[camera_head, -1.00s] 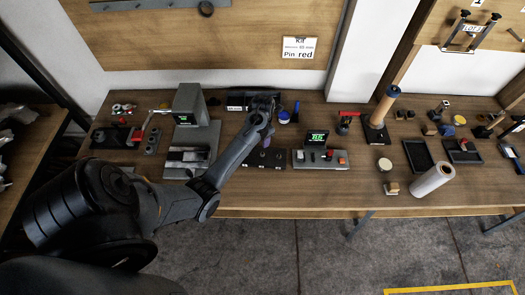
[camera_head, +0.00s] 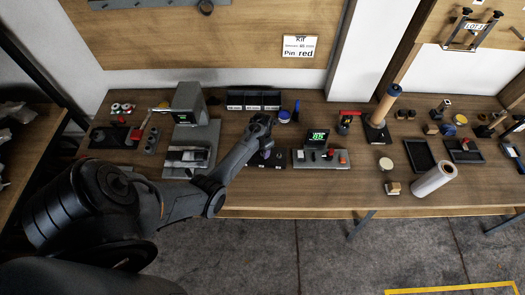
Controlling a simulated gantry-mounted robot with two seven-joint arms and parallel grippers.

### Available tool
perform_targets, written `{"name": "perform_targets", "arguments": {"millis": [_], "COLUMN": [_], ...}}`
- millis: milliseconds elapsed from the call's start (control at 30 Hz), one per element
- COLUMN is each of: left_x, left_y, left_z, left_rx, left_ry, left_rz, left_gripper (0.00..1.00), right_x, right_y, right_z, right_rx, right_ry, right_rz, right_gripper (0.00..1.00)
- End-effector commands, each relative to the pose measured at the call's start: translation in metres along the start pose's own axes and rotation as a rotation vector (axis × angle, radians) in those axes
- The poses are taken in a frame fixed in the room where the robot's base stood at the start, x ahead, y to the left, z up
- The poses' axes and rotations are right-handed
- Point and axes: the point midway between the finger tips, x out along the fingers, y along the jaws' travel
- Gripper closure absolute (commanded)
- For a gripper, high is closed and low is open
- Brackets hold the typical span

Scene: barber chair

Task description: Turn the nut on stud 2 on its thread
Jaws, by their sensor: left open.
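The dark stud block (camera_head: 276,165) sits on the bench near the middle, partly covered by my left arm. Small knobs stand on it, too small to tell nut from stud or to read a number. My left gripper (camera_head: 263,137) is above the block's back part, open. Its fingertips are small and dark against the block, so I cannot tell whether they surround or touch a nut. My right gripper is not in view.
A grey panel with a green-lit display (camera_head: 317,138) stands just right of the block. A grey press-like machine (camera_head: 190,104) stands to the left. Dark bins (camera_head: 254,100) and a blue-lidded jar (camera_head: 284,117) are behind. Bare bench lies in front.

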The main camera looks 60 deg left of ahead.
Motion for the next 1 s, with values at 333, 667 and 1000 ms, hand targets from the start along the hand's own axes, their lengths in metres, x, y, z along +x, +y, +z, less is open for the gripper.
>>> {"name": "perform_targets", "arguments": {"millis": [333, 667, 1000], "left_x": [0.0026, 0.0027, 0.0017], "left_y": [0.0000, -0.0001, -0.0003], "left_z": [0.0002, 0.0000, -0.0001], "left_rx": [0.001, 0.001, 0.036], "left_ry": [-0.001, -0.001, 0.000], "left_rz": [0.000, 0.000, 0.000], "left_gripper": [0.54, 1.00, 1.00], "right_x": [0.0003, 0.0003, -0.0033], "right_y": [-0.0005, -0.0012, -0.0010], "right_z": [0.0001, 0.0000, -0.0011], "right_rx": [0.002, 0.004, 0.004], "right_ry": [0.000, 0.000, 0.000], "right_rz": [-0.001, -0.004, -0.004], "right_gripper": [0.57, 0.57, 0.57]}}
